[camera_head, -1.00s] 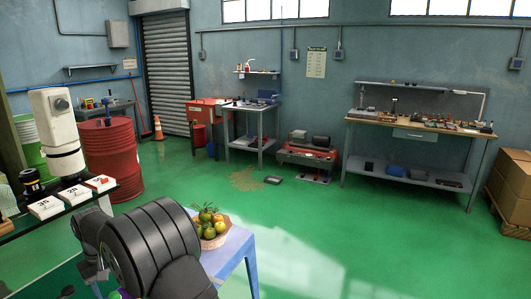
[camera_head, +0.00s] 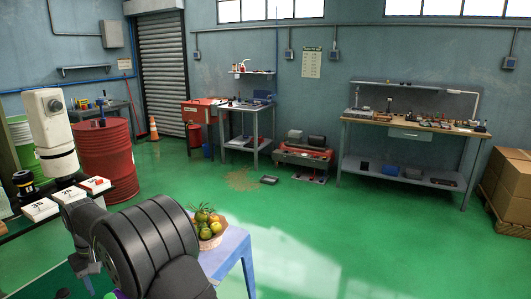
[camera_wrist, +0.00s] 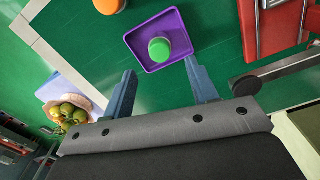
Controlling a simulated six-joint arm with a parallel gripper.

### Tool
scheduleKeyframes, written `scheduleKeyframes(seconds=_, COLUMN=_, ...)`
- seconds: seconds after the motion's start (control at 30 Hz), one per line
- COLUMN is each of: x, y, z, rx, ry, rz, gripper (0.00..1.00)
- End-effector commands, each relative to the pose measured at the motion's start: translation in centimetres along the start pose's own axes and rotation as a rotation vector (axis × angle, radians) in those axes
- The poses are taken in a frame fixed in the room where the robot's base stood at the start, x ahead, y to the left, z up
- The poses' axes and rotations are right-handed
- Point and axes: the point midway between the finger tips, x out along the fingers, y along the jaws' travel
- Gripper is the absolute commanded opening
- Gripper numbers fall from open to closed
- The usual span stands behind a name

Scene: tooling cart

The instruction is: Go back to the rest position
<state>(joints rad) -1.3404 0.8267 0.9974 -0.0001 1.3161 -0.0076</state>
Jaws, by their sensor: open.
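My gripper (camera_wrist: 160,66) is in the wrist view, its two blue-grey fingers spread apart with nothing held between them. Beyond the fingertips is a purple square tray (camera_wrist: 179,17) with a green-topped round object (camera_wrist: 159,50) in it. The gap in height between fingers and tray is hard to judge. In the head view my dark, ribbed arm fills the lower left and hides the gripper.
An orange round object (camera_wrist: 108,5) lies beyond the tray. A fruit basket (camera_head: 209,232) sits on a blue-white table (camera_head: 233,246) just right of my arm. White numbered blocks (camera_head: 40,209) stand on the left. Open green floor lies right.

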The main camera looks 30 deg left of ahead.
Motion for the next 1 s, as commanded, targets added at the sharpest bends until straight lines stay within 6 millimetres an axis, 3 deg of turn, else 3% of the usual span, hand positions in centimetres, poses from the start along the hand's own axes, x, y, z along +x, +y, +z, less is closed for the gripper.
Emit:
scheduleKeyframes(seconds=0.27, x=-5.7, y=0.0, z=0.0, rx=0.000, ry=0.002, rz=0.000, gripper=0.53)
scheduleKeyframes(seconds=0.87, x=6.7, y=0.0, z=0.1, rx=0.000, ry=-0.005, rz=0.000, gripper=0.53)
scheduleKeyframes(seconds=1.0, x=4.0, y=0.0, z=-0.1, rx=0.000, ry=0.005, rz=0.000, gripper=0.53)
